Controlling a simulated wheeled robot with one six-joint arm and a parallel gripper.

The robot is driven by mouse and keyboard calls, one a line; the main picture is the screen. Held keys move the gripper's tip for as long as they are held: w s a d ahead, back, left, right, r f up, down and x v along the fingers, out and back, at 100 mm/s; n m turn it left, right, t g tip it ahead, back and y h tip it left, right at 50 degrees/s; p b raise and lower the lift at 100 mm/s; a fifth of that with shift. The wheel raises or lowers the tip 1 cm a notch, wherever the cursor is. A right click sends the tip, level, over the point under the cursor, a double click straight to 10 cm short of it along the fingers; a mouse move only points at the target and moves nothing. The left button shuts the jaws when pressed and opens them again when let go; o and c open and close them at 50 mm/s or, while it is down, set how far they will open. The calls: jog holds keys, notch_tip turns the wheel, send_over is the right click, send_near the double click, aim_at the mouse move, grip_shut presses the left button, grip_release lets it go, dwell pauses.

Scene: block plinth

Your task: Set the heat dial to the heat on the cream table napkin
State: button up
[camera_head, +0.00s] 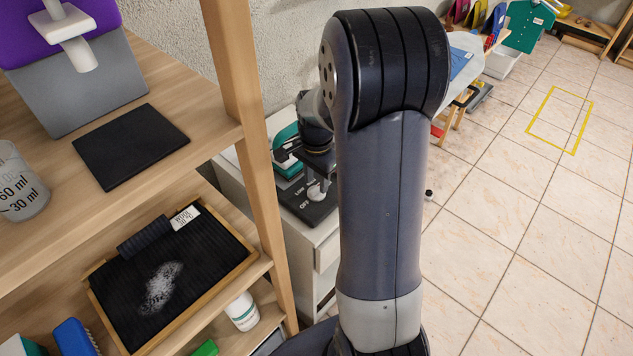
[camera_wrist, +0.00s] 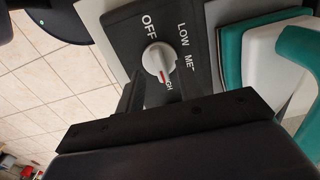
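The heat dial is a white knob (camera_wrist: 158,60) on a black panel (camera_wrist: 120,30) marked OFF, LOW, a partly cut-off "ME" and a partly hidden "GH". Its red mark points down toward the "GH" word. The knob also shows in the head view (camera_head: 318,191), on the white cabinet. My gripper (camera_wrist: 134,93) is close to the knob; one dark finger shows beside its lower left, and I cannot tell whether it touches. The other finger is not clearly seen, so its opening is unclear. In the head view my gripper (camera_head: 319,160) is just above the knob. No cream napkin is recognisable.
A teal and white iron-like object (camera_wrist: 285,50) lies right beside the panel. A wooden shelf (camera_head: 235,85) with its upright stands close at left, holding a framed black board (camera_head: 215,250). Tiled floor (camera_head: 540,240) at right is mostly clear.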

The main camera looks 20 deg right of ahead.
aim_at(317, 187)
notch_tip(317, 187, up, 9)
dwell(0.3)
notch_tip(317, 187, down, 11)
dwell(0.6)
jog(key=shift+n, duration=0.3)
